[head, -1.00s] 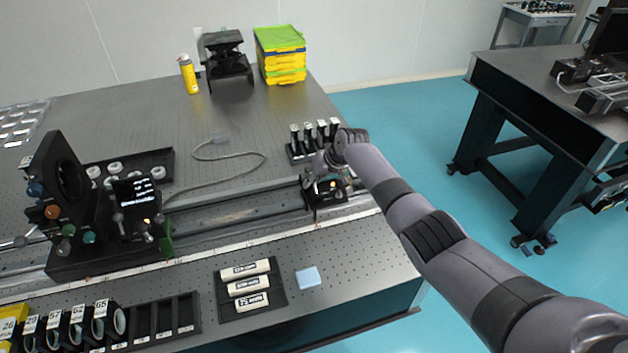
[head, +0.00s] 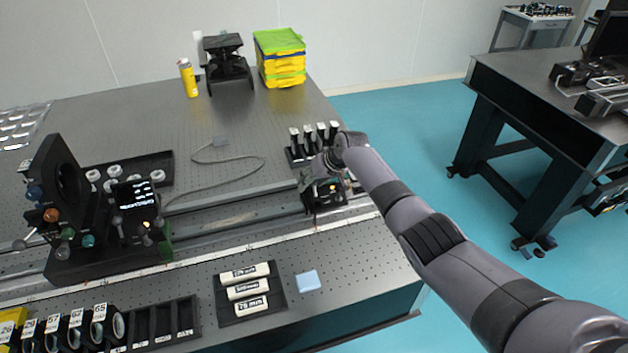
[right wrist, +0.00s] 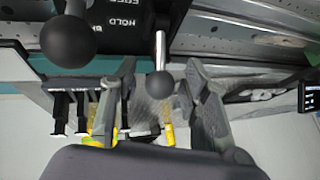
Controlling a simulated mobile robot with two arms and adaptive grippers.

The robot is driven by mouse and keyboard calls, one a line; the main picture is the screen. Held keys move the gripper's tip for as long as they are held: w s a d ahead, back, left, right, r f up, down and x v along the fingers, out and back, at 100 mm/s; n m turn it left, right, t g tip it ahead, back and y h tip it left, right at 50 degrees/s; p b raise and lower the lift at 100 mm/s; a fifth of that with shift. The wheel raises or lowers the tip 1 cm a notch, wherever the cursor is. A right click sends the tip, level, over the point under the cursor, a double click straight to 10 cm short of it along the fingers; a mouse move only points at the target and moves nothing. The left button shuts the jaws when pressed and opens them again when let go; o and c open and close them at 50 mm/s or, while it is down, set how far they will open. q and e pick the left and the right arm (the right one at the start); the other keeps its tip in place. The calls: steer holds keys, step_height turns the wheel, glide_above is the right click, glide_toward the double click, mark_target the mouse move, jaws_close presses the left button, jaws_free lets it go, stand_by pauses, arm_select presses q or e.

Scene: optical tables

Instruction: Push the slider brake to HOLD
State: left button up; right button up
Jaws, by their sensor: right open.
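The slider (head: 326,198) is a dark block at the right end of the rail on the near table. My right gripper (head: 320,172) is over it and partly covers it in the head view. In the right wrist view, the slider's black top (right wrist: 122,18) carries upside-down white lettering that includes HOLD. A brake lever with a metal stem and dark ball knob (right wrist: 160,85) is there, its knob appearing between the fingers of my open right gripper (right wrist: 165,100). Contact cannot be told. A larger dark knob (right wrist: 68,40) is to its left. My left gripper is not in view.
A rack of several white-topped posts (head: 314,138) stands just behind the slider. The rail (head: 235,222) runs left to a dark instrument with a lit screen (head: 135,195). A cable (head: 225,160) lies behind the rail. A labelled tray (head: 228,310) and blue pad (head: 308,281) lie in front.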

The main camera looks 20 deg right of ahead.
steer(key=v, duration=1.2)
steer(key=shift+s+f, duration=0.1)
